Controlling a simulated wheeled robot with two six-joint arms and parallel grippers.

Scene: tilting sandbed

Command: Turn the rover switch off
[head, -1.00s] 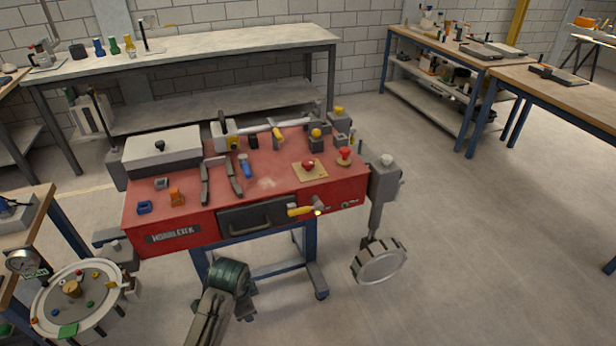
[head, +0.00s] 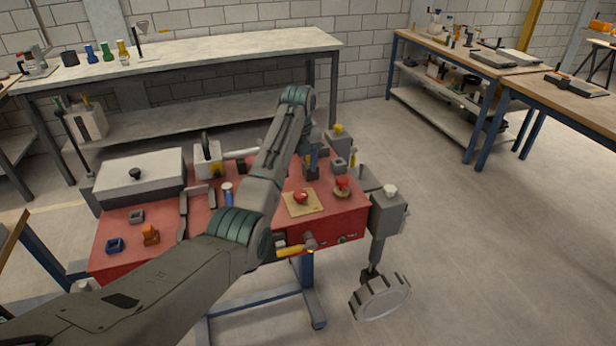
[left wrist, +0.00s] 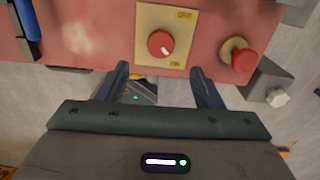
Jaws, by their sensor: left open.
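The rover switch is a round red knob (head: 300,197) on a tan plate (head: 318,208), on the red bench top. In the left wrist view the knob (left wrist: 160,43) has a white mark near its lower right edge. The plate (left wrist: 147,18) reads OFF at its far end and what looks like ON at its near end. My left gripper (left wrist: 160,71) is open and empty. Its fingertips lie just short of the knob in that view, apart from it. In the head view my left arm reaches over the bench, and its gripper is hard to make out. My right gripper is not in view.
A red mushroom button (head: 342,184) stands right of the plate; it also shows in the left wrist view (left wrist: 243,60). A yellow-handled lever (head: 290,251) sticks out from the bench front. A grey post with a toothed wheel (head: 381,297) stands at the right end.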

